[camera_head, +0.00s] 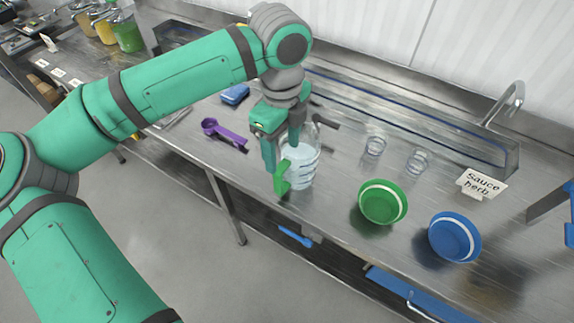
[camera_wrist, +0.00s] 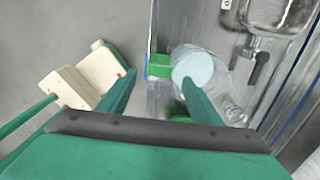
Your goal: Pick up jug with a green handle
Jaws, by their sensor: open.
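The clear jug with a green handle (camera_head: 303,165) stands upright on the steel counter and holds something pale. Its green handle (camera_head: 282,179) faces the counter's front edge. My gripper (camera_head: 282,150) is open, fingers pointing down, right above and beside the jug on its handle side. In the wrist view my gripper (camera_wrist: 158,92) has its fingers spread apart, with the handle (camera_wrist: 158,66) and the jug's pale contents (camera_wrist: 193,66) ahead between them. I cannot tell whether a finger touches the jug. My gripper partly covers the jug in the head view.
A green bowl (camera_head: 383,203) and a blue bowl (camera_head: 454,237) sit right of the jug. Two small glasses (camera_head: 375,146) stand behind. A purple scoop (camera_head: 224,134) and a blue sponge (camera_head: 235,94) lie to the left. A sign (camera_head: 482,184) stands at right.

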